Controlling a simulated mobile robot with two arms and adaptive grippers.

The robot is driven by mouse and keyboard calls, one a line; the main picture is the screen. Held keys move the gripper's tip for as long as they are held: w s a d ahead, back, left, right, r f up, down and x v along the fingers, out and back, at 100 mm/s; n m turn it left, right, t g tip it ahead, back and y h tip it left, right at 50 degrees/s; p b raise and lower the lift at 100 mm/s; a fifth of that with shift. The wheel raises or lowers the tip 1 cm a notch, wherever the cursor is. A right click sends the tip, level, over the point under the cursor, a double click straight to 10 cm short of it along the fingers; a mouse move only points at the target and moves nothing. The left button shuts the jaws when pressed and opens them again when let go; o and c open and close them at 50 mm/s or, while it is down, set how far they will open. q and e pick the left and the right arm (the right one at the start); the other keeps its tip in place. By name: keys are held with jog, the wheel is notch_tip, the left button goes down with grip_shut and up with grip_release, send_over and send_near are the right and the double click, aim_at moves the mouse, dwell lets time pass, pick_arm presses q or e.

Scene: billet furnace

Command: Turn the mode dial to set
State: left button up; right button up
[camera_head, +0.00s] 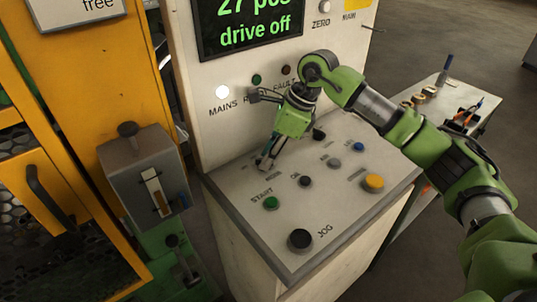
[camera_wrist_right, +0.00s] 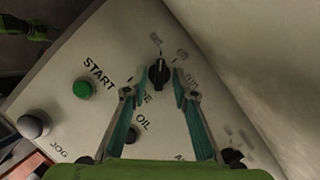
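The mode dial (camera_wrist_right: 159,73) is a black knob with a pointer on the sloping console. In the right wrist view it sits between the fingertips of my right gripper (camera_wrist_right: 157,82), with a narrow gap seen on each side. The fingers are open, one either side of the knob; I cannot tell whether they touch it. In the head view my right gripper (camera_head: 268,160) reaches down to the console's upper left part and hides the dial. My left gripper is not in view.
The console (camera_head: 330,215) also carries a green START button (camera_head: 271,203), a black JOG button (camera_head: 300,239), a yellow button (camera_head: 373,182) and a blue one (camera_head: 358,147). A display (camera_head: 250,25) reads "drive off". A grey lever box (camera_head: 145,175) stands left.

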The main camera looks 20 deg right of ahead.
jog(key=v, duration=1.2)
